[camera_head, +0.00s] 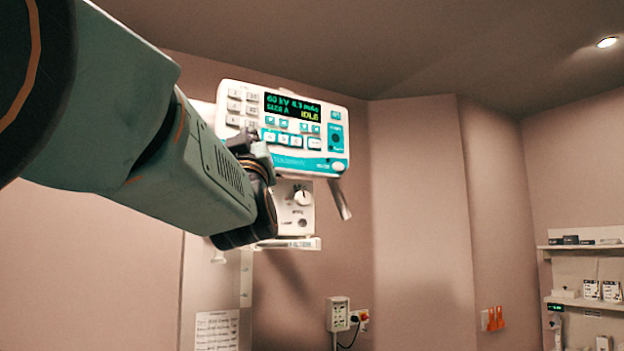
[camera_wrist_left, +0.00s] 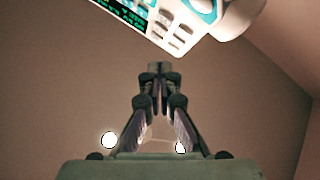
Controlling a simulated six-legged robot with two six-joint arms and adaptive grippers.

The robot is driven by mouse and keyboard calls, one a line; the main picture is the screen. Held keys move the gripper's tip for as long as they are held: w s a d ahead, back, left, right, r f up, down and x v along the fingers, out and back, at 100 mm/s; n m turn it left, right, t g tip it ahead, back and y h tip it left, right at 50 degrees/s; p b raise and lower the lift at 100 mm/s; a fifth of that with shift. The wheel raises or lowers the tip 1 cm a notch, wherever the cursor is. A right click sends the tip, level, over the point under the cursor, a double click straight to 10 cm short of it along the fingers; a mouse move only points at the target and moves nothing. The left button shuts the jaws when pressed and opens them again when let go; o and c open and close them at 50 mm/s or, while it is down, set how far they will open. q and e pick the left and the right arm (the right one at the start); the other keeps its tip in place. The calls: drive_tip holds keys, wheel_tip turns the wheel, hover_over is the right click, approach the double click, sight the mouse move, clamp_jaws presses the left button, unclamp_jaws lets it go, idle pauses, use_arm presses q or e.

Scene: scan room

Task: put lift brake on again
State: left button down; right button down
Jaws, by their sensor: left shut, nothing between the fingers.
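A white and teal control panel (camera_head: 335,115) with a lit green display (camera_head: 292,108) is on the wall in the head view. Under it is a white box with a round knob (camera_head: 303,197). A grey lever (camera_head: 340,200) slants down from the panel's lower right. No part is readably marked as the lift brake. My left gripper (camera_head: 250,145) is in front of the panel's lower left, partly hidden by my own wrist. In the left wrist view the gripper (camera_wrist_left: 153,70) is shut and empty, with the panel's edge (camera_wrist_left: 175,38) beyond its tips. My right gripper is not seen.
A wall socket (camera_head: 338,314) and a red switch (camera_head: 360,316) are below the panel. A printed notice (camera_head: 217,330) hangs at lower left. Shelves (camera_head: 585,247) with small boxes stand at far right. The wall right of the panel is clear.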

use_arm(q)
drive_tip(key=w+a+p, duration=0.4)
drive_tip(key=w, duration=0.3)
drive_tip(key=shift+w+r+p, duration=0.15)
drive_tip(key=shift+w+p, duration=0.15)
drive_tip(key=shift+w, duration=0.05)
idle(2.2)
